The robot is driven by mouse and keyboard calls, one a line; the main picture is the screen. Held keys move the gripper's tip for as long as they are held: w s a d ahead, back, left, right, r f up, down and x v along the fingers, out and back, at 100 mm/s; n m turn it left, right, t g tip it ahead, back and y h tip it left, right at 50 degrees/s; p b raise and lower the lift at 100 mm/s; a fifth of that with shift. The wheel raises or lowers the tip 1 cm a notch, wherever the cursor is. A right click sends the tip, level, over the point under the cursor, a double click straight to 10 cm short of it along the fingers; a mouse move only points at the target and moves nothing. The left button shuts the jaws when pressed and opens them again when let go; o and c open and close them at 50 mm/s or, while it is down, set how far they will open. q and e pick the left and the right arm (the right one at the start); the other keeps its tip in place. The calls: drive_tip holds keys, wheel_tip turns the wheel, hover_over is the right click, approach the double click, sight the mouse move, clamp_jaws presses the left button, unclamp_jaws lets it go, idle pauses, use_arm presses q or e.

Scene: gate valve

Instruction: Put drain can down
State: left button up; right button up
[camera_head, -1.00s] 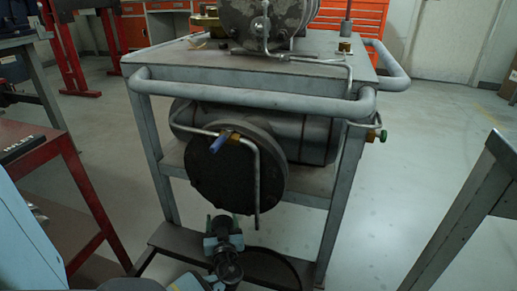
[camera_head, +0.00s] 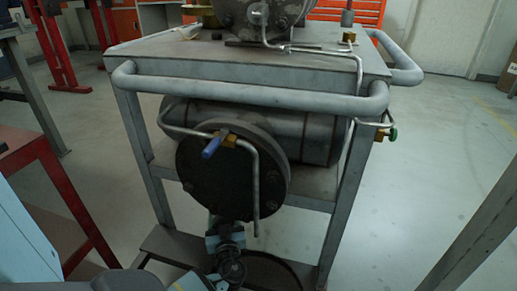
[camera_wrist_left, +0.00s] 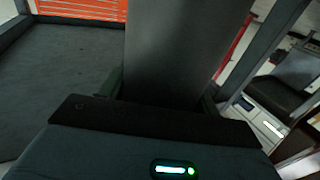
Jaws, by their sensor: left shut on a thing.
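My left gripper (camera_head: 226,238) is at the bottom centre in the head view, below the dark round flange (camera_head: 228,180) of the cart's horizontal tank. In the left wrist view, a smooth dark grey body, seemingly the drain can (camera_wrist_left: 178,50), stands between the fingers of the gripper (camera_wrist_left: 162,95). The gripper is shut on it. Its rim and bottom are out of the wrist view, and I cannot clearly make it out in the head view. My right gripper is not in view.
A bent drain pipe (camera_head: 256,190) hangs in front of the flange, beside a blue-handled valve (camera_head: 213,146). A dark round pan-like shape (camera_head: 280,268) lies low between the cart legs. A red-framed table (camera_head: 45,165) stands left.

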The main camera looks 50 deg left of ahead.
use_arm(q)
drive_tip(key=shift+w+d+f, duration=0.35)
drive_tip(key=shift+d+f, duration=0.45)
drive_tip(key=shift+d, duration=1.45)
drive_tip(key=shift+w+d+f, duration=0.3)
drive_tip(key=shift+d+f, duration=0.55)
drive_tip(key=shift+d, duration=1.4)
drive_tip(key=shift+w+d+f, duration=0.35)
drive_tip(key=shift+d+f, duration=0.45)
drive_tip(key=shift+d, duration=1.45)
drive_tip(key=o, duration=1.5)
drive_tip(key=shift+c, duration=0.2)
drive_tip(key=p+v, duration=0.1)
drive_tip(key=v, duration=0.6)
drive_tip(key=shift+s+d+p, duration=0.15)
drive_tip(key=shift+d+p, duration=0.05)
drive_tip(key=shift+p, duration=0.1)
